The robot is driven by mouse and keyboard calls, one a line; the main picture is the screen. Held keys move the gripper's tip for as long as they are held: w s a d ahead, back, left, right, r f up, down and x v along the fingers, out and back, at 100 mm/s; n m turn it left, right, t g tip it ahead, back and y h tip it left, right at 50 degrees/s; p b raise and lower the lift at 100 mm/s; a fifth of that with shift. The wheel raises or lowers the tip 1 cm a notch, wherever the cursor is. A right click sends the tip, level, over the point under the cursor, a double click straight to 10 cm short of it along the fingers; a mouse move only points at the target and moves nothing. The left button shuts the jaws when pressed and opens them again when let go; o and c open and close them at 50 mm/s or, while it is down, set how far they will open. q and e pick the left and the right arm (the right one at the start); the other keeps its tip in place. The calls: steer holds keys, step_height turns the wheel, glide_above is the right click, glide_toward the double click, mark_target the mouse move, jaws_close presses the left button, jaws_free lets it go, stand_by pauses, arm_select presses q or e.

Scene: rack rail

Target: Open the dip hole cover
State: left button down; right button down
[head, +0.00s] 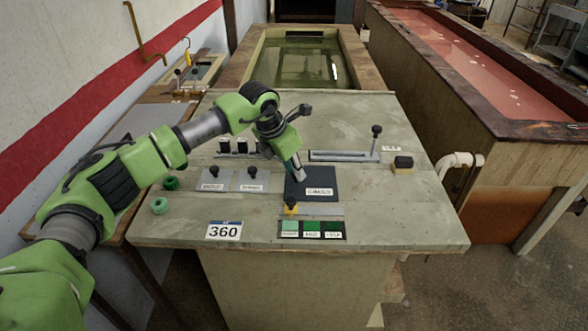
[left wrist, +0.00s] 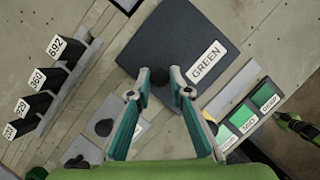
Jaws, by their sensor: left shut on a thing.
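The dip hole cover is a dark slate square plate (head: 322,177) with a white GREEN label, lying on the bench top. It also shows in the left wrist view (left wrist: 190,30). My left gripper (head: 298,177) reaches down at the plate's left part. In the left wrist view its two green fingers (left wrist: 160,88) are closed around the small black knob (left wrist: 160,76) on the plate. The plate looks flat, and no opening shows beside it. My right gripper is not seen in the head view.
A yellow piece with a black knob (head: 291,208) and green colour swatches (head: 312,229) lie in front of the cover. Knobbed grey plates (head: 232,180) lie left. A green tank (head: 305,62) lies behind.

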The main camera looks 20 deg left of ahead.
arm_select(q)
steer(key=b, duration=0.4)
glide_toward(334, 183)
steer(key=w+f, duration=0.1)
steer(key=w+d+f, duration=0.1)
steer(key=f, duration=0.1)
steer(key=w+d+f, duration=0.1)
steer(key=shift+w+d+f, duration=0.1)
steer(key=shift+d+f, duration=0.05)
steer(key=shift+f, duration=0.2)
steer(key=shift+a+r, duration=0.1)
steer(key=shift+a, duration=0.1)
steer(key=c, duration=1.9)
jaws_free()
steer(key=v, duration=1.2)
